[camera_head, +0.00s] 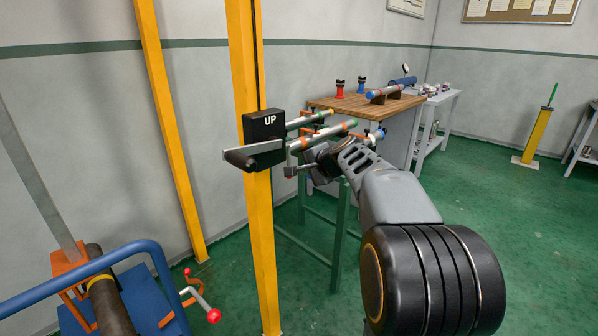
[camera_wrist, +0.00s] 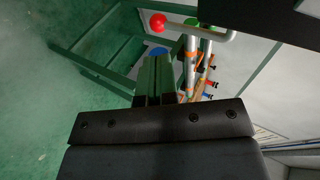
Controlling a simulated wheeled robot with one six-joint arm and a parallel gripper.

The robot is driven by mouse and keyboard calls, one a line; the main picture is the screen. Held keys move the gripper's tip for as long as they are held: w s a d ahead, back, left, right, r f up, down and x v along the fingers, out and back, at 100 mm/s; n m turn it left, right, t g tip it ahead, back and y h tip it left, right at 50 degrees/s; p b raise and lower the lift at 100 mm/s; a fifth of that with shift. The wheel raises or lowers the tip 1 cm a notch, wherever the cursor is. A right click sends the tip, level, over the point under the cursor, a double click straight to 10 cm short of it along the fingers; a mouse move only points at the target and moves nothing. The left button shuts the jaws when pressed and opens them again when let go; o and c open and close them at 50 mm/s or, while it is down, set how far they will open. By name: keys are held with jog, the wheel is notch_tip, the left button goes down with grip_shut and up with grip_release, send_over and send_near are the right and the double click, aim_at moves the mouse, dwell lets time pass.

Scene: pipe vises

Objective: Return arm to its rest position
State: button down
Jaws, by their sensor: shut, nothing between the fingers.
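My arm (camera_head: 400,200) reaches from the lower right of the head view to the middle, bent, with its far end beside two grey pipes with coloured bands (camera_head: 325,136). The gripper end is partly hidden there by my own links. In the wrist view my gripper (camera_wrist: 155,62) is shut and empty, its fingers pointing up the picture. The pipes (camera_wrist: 190,70) show just to the right of the fingers. I cannot tell how far apart they are. A red ball-ended handle (camera_wrist: 157,22) shows above the fingertips.
A yellow post (camera_head: 255,220) with a black UP box (camera_head: 264,126) stands left of my arm. A wooden-topped bench (camera_head: 350,105) is behind it. A blue-railed vise (camera_head: 110,260) is at lower left.

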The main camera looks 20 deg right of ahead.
jog(key=v, duration=0.6)
jog(key=s+a+f+n+g+h+p, duration=0.1)
jog(key=s+a+f+n+g+p, duration=0.25)
jog(key=s, duration=0.25)
jog(key=s+a+f+n+g+p, duration=0.2)
jog(key=s+n+g+p, duration=0.1)
jog(key=s+n+p, duration=0.15)
jog(key=s+a+r+n+g+h+p, duration=0.1)
jog(key=s+a+r+n+p, duration=0.5)
jog(key=s+r+p, duration=0.4)
jog(key=s+a+p, duration=0.1)
jog(key=p, duration=0.4)
jog(key=shift+s+a+r+h+p, duration=0.25)
jog(key=shift+a+r+h+p, duration=0.05)
jog(key=shift+a+r, duration=0.05)
